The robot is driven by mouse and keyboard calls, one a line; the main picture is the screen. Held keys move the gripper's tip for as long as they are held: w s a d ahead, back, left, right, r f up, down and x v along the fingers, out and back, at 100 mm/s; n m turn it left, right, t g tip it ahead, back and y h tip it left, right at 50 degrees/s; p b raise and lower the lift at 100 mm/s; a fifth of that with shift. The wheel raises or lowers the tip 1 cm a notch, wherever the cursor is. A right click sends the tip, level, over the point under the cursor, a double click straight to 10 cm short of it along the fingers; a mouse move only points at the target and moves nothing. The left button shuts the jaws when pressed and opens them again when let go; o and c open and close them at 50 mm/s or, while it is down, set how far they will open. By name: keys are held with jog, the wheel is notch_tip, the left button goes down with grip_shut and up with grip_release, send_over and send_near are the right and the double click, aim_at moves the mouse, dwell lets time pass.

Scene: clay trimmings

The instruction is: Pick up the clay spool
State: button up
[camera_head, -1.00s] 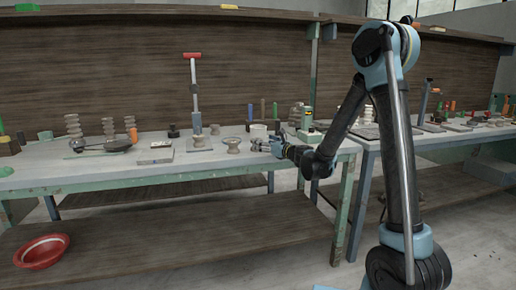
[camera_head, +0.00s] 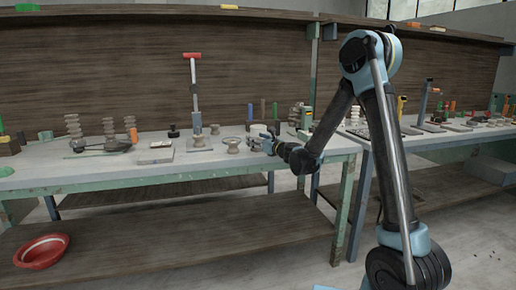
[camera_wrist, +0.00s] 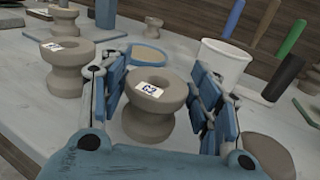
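In the wrist view, a grey-brown clay spool (camera_wrist: 148,122) with a flared rim, a central hollow and a small white label stands upright between the two blue-padded fingers of my gripper (camera_wrist: 158,100). The fingers are spread on either side of it; I cannot tell whether either pad touches it. A second labelled spool (camera_wrist: 66,72) stands to the left, outside the fingers, and also shows in the head view (camera_head: 232,145). In the head view my gripper (camera_head: 262,140) is low over the table's front part, and its spool is mostly hidden.
A white cup (camera_wrist: 224,62) stands behind the right finger, and a shallow round dish (camera_wrist: 151,56) behind the spool. Another clay piece (camera_wrist: 268,154) is close by at lower right. Coloured handles (camera_wrist: 291,45) are behind. The table (camera_head: 100,172) has stacked spools at left.

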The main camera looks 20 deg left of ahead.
jog(key=c, duration=0.6)
jog(key=shift+c, duration=0.2)
notch_tip(320, 180, up, 10)
